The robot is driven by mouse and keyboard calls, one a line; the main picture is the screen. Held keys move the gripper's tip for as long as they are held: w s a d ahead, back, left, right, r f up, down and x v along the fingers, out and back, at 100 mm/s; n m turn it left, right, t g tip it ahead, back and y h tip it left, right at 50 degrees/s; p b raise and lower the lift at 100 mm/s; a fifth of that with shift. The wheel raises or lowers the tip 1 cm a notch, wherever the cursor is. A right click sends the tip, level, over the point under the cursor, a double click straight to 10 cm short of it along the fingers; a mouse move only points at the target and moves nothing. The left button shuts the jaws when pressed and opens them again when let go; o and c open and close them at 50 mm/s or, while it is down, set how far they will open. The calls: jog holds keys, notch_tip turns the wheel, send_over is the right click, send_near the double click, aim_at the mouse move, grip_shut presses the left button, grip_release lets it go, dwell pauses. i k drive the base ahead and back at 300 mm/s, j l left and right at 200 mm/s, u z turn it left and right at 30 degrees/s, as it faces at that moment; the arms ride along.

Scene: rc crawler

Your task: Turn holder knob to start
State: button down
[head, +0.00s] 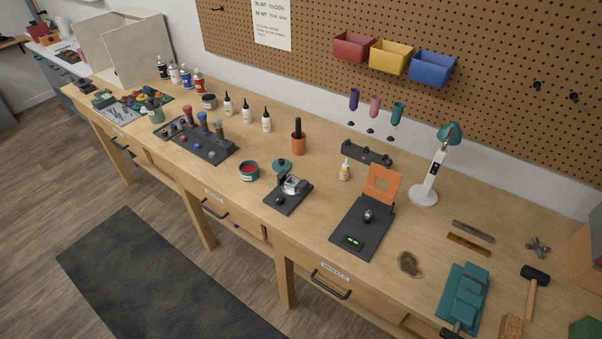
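Two dark devices stand mid-bench, and I cannot tell for sure which one is the holder. The left one is a small dark stand (286,206) with a pale metallic part (293,185), a teal round top (282,165) and a small round dark knob (279,199) at its front left. The right one is a dark flat base (350,226) with a raised orange frame (383,184), a rounded grey knob-like part (368,214) and a lit green display (353,241). Knob markings are too small to read. My gripper is not in view.
The wooden bench (320,200) runs diagonally. A red-topped jar (249,171), an orange cup (299,143) and a yellow-capped bottle (345,169) stand close by. A white lamp (431,180), teal vise (464,297) and hammer (533,290) lie right. A dark mat (165,275) covers the floor.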

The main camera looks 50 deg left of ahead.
aim_at(280, 198)
jog(key=u, duration=1.95)
jog(key=i+l+u, duration=0.15)
jog(key=i, duration=0.35)
jog(key=i+l+u, duration=0.15)
jog(key=i, duration=0.35)
